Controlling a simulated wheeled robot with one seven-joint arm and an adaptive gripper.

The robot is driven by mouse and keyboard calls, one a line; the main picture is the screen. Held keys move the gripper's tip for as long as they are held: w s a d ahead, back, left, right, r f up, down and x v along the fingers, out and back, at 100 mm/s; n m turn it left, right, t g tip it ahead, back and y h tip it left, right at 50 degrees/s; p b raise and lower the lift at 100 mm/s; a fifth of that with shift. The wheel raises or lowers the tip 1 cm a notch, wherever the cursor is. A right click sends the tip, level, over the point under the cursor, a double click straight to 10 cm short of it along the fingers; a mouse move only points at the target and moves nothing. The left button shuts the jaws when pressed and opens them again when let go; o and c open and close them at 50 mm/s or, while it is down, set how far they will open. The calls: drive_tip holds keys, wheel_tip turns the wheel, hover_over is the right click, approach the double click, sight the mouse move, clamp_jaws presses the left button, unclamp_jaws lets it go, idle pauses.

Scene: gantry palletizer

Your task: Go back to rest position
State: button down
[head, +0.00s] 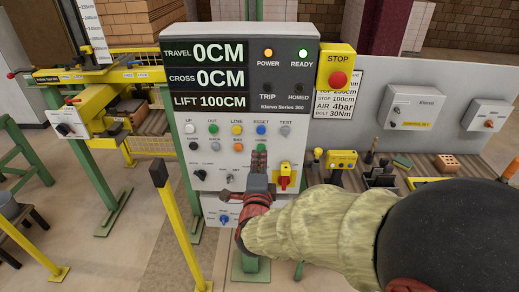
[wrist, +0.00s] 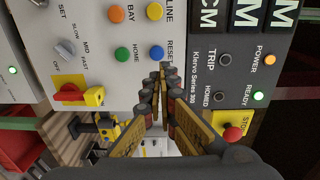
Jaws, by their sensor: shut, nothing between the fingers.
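My gripper (head: 259,152) is in front of the grey control panel (head: 220,160), with its fingers pointing at the button rows. In the wrist view my gripper (wrist: 164,72) has its fingertips together with nothing between them. The tips are close to the blue RESET button (wrist: 156,53); I cannot tell whether they touch the panel. The green HOME button (wrist: 121,53) shows uncovered beside them. My arm comes in from the right in the head view and hides part of the lower panel.
The display (head: 205,76) reads travel 0, cross 0, lift 100 cm. POWER (head: 268,53) and READY (head: 303,54) lamps are lit; HOMED (head: 299,88) is dark. A red STOP button (head: 338,79) stands right. A yellow post (head: 178,225) stands left. A bench (head: 445,172) holds tools at right.

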drive_tip(key=s+a+f+n+g+y, duration=0.2)
drive_tip(key=a+f+n, duration=0.1)
drive_tip(key=f+n, duration=0.15)
drive_tip(key=s+a+f+n+g+y, duration=0.1)
drive_tip(key=s+a+f+n+g, duration=0.15)
drive_tip(key=f, duration=0.35)
drive_tip(key=s+f+n+g+y, duration=0.2)
drive_tip(key=s+f+n+g, duration=0.3)
drive_tip(key=s+n, duration=0.2)
drive_tip(key=s+d+r+n+g+h+b, duration=0.25)
drive_tip(key=s+d+n+g+b, duration=0.3)
drive_tip(key=s+d, duration=0.85)
drive_tip(key=s+d+r+t+h+b, duration=0.1)
drive_tip(key=s+d, duration=0.2)
drive_tip(key=d, duration=0.2)
drive_tip(key=s+d+r+m+t+h+b, duration=0.1)
drive_tip(key=s+d+r+t+b, duration=0.1)
drive_tip(key=d, duration=0.4)
drive_tip(key=shift+s+r, duration=0.3)
drive_tip(key=shift+s, duration=0.1)
